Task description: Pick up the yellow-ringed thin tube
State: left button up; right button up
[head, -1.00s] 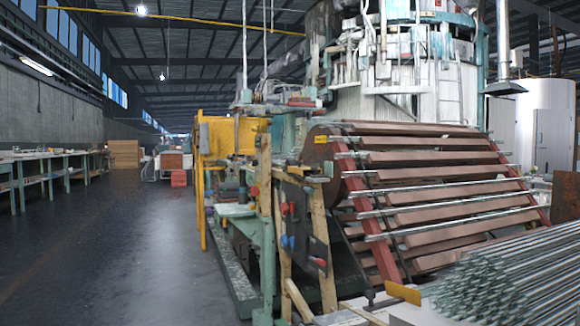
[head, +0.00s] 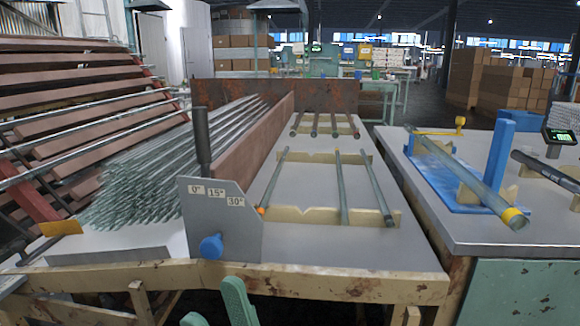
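Three thin tubes lie across pale notched supports on the middle bench. The left tube (head: 272,180) has an orange-yellow ring at its near end. The middle tube (head: 341,185) and right tube (head: 376,187) show no yellow ring. A thicker glass tube (head: 465,178) with a yellow band near its near end lies on the right bench. My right gripper (head: 211,298) shows only as two green fingers at the bottom edge. They are apart, with nothing seen between them, and nearer than the bench. My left gripper is not in view.
An upright grey angle plate (head: 222,225) with a blue knob and dark handle stands at the front of the bench. A brown board (head: 245,150) separates a large stack of glass tubes (head: 150,160) from the thin tubes. Several darker tubes (head: 315,125) lie farther back.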

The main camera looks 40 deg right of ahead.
aim_at(343, 201)
jog(key=z, duration=1.75)
